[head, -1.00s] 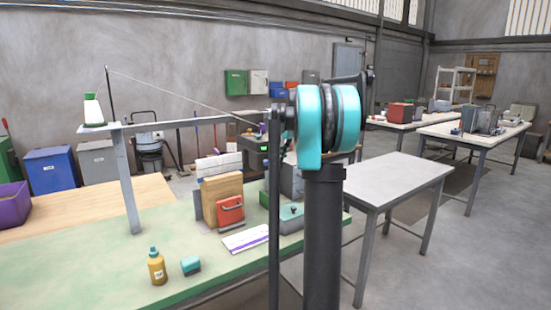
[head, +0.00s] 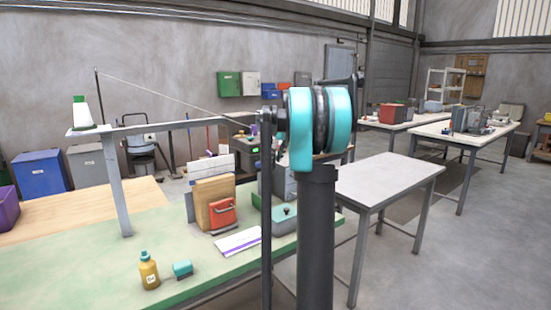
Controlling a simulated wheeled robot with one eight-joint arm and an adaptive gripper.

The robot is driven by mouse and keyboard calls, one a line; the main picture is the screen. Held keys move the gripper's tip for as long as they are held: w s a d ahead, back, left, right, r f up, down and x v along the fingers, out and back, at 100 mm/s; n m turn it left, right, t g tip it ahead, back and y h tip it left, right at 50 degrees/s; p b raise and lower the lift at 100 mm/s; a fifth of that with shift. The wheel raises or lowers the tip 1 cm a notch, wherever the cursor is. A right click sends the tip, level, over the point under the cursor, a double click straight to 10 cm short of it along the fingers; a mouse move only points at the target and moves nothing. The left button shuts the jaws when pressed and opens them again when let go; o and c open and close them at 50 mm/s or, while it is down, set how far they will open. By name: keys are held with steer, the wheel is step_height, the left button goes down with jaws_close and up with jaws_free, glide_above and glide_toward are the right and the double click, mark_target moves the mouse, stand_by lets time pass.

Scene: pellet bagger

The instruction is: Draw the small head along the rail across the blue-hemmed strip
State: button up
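A grey-teal box with a dark knob (head: 284,219) sits right of the strip, partly hidden by my arm. My arm, with teal and black joints, stands in front; my gripper is out of view.
A yellow bottle (head: 149,271) and a teal block (head: 183,269) stand near the bench's front edge. A bare grey-white table (head: 385,178) stands to the right, with open floor beyond.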

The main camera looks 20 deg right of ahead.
steer(key=shift+a, duration=0.1)
steer(key=v, duration=1.2)
steer(key=s+a+f+m, duration=0.1)
steer(key=s+a+f, duration=0.35)
steer(key=f, duration=0.25)
steer(key=s+a+f+m+h, duration=0.1)
steer(key=s+a+f, duration=0.35)
steer(key=f, duration=0.35)
steer(key=s+a+f+m, duration=0.1)
steer(key=s+a+f, duration=0.35)
steer(key=f, duration=0.25)
steer(key=s+a+f+m, duration=0.1)
steer(key=s+a+f, duration=0.1)
steer(key=s+f, duration=0.7)
steer(key=s+a+f+m+h, duration=0.1)
steer(key=s+a+f, duration=0.2)
steer(key=s+f, duration=0.6)
steer(key=s, duration=0.4)
steer(key=shift+a, duration=0.15)
steer(key=shift+f, duration=0.1)
